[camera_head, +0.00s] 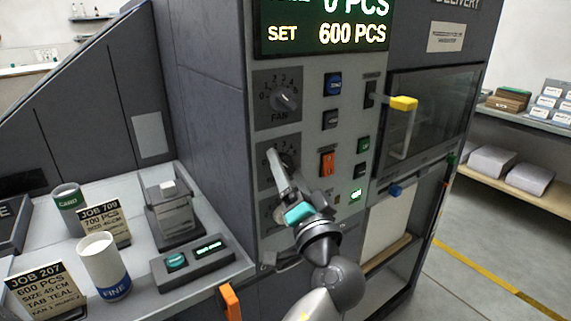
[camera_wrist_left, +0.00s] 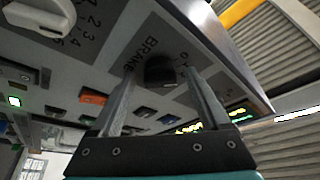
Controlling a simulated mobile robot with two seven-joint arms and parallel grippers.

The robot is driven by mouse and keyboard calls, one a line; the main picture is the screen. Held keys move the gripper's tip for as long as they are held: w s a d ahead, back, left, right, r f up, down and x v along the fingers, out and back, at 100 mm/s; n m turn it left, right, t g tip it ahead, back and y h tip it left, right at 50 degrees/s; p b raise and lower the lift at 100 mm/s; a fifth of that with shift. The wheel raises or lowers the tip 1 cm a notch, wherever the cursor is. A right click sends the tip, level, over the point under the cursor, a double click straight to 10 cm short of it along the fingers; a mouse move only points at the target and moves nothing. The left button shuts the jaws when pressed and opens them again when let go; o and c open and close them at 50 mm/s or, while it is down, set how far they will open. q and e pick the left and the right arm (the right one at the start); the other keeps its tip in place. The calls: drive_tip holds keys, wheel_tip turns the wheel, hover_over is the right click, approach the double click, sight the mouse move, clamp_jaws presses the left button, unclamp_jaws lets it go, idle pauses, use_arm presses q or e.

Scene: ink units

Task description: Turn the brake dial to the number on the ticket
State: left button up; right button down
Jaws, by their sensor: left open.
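The brake dial (camera_wrist_left: 160,72) is a dark round knob beside the printed word BRAKE in the left wrist view. My left gripper (camera_head: 279,160) is open in front of the panel's middle dial and hides most of it in the head view. In the left wrist view its two fingers (camera_wrist_left: 161,78) stand on either side of the knob; I cannot tell whether they touch it. A ticket headed JOB 207 (camera_head: 43,287) stands at the lower left and reads 600 PCS, SIZE 45 CM, TAB TEAL; its bottom line is too small to read surely. My right gripper is out of view.
The fan dial (camera_head: 284,100) sits above, with coloured switches (camera_head: 328,162) to the right. A yellow-ended door handle (camera_head: 404,103) juts out further right.

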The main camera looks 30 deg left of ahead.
use_arm(q)
drive_tip(key=shift+d, duration=0.1)
clamp_jaws()
idle(0.6)
